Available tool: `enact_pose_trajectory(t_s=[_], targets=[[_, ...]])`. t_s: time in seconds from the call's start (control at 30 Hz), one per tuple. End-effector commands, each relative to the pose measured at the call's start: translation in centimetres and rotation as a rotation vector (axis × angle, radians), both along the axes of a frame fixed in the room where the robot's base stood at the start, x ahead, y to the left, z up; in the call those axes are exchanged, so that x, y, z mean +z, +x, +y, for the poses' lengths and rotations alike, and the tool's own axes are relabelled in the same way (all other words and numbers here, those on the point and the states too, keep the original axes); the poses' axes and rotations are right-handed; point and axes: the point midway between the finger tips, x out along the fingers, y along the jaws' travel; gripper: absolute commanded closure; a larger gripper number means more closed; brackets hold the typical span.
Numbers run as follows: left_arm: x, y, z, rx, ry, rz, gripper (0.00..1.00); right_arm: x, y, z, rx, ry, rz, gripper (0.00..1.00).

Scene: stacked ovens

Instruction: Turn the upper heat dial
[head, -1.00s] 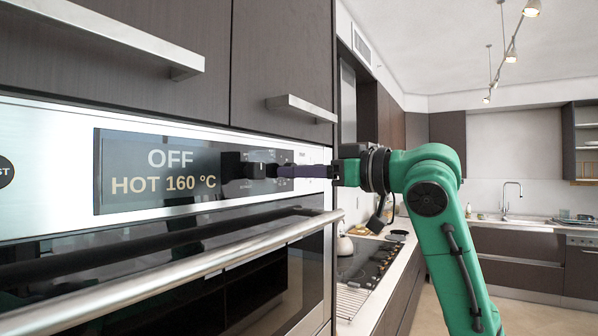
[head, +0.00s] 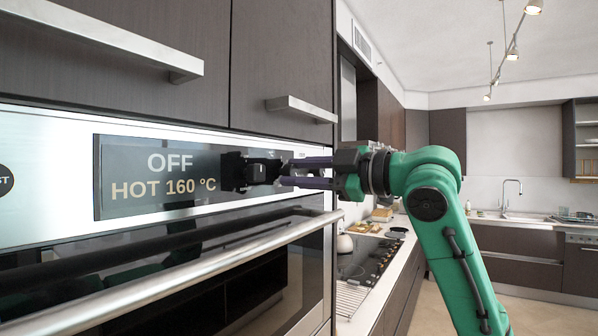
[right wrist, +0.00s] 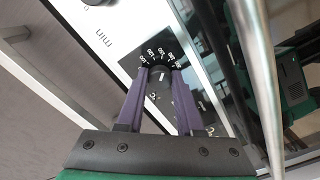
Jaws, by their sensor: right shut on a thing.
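The upper oven's heat dial (head: 258,173) is a small black knob on a dark square plate, right of the display (head: 158,178). The display reads "OFF" and "HOT 160 °C". In the right wrist view the dial (right wrist: 160,80) has white numbers around it and a light mark on its face. My right gripper (head: 284,172) reaches in from the right, level with the dial. Its two purple fingers are one above the other in the head view. In the right wrist view the fingers are on either side of the dial, shut on it. My left gripper is not in view.
The long oven handle (head: 190,274) runs below the panel and stands out from it. Cupboard handles (head: 301,108) stick out above. Another knob (right wrist: 93,2) shows at the top edge of the right wrist view. A cooktop counter (head: 365,264) lies to the right.

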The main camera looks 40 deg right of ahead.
Motion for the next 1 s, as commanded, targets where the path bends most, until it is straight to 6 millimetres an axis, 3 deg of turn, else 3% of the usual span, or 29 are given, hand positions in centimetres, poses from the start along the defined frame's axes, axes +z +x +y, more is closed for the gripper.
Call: enact_pose_trajectory(t_s=[1.0], targets=[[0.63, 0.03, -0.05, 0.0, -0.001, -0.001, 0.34, -0.04, 0.01, 0.02, 0.001, -0.924, -0.275, 1.0]])
